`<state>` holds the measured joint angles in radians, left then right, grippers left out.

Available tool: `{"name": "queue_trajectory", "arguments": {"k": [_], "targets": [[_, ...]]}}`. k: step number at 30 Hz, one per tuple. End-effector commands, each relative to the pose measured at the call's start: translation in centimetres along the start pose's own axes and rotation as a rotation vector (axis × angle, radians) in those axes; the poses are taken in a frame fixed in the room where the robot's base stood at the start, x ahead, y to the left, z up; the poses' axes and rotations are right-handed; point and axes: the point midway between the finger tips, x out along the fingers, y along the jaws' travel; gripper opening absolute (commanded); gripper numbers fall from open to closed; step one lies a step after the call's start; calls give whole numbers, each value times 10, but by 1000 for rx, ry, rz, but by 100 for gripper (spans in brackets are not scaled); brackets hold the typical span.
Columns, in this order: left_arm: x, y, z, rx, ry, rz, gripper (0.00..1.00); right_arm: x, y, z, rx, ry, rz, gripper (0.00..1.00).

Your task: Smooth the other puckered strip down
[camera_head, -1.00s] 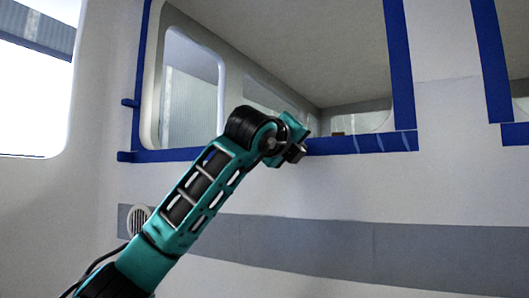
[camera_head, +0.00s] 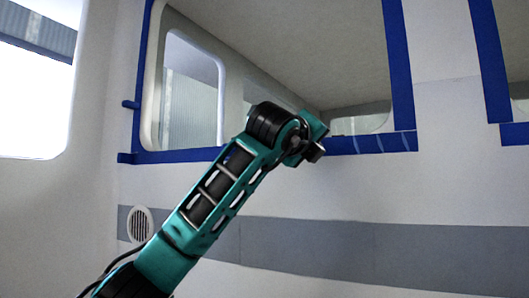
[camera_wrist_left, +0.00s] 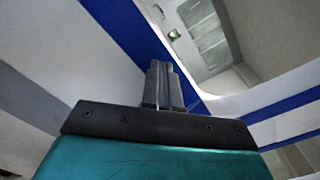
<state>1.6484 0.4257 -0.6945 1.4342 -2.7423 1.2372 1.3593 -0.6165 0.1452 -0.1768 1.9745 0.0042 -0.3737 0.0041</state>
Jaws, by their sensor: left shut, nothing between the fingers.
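A blue tape strip (camera_head: 365,143) runs along the lower edge of the window in the head view. Pale slanted crease lines show on its right part. My left arm comes up from the lower left and its wrist end lies over the middle of this strip, left of the creases. The fingers are hidden there. In the left wrist view my left gripper (camera_wrist_left: 163,84) is shut and empty, with its tips against or just in front of a blue strip (camera_wrist_left: 125,22); I cannot tell if they touch. My right gripper is not in view.
More blue strips edge the window upright on the left (camera_head: 141,80) and right (camera_head: 400,65). Another window with blue edging (camera_head: 490,60) is at the far right. A round vent (camera_head: 140,225) and a grey band (camera_head: 400,245) are on the wall below.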

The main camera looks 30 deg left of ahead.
Motion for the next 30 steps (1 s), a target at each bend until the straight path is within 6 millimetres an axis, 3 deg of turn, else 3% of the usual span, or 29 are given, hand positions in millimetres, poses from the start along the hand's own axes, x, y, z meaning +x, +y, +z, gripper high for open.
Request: {"name": "queue_trajectory", "arguments": {"k": [17, 30], "targets": [[-3, 0, 0, 0, 0, 2, 0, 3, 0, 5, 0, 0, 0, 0], [-1, -22, -23, 1, 0, 2, 0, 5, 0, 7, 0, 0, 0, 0]]}}
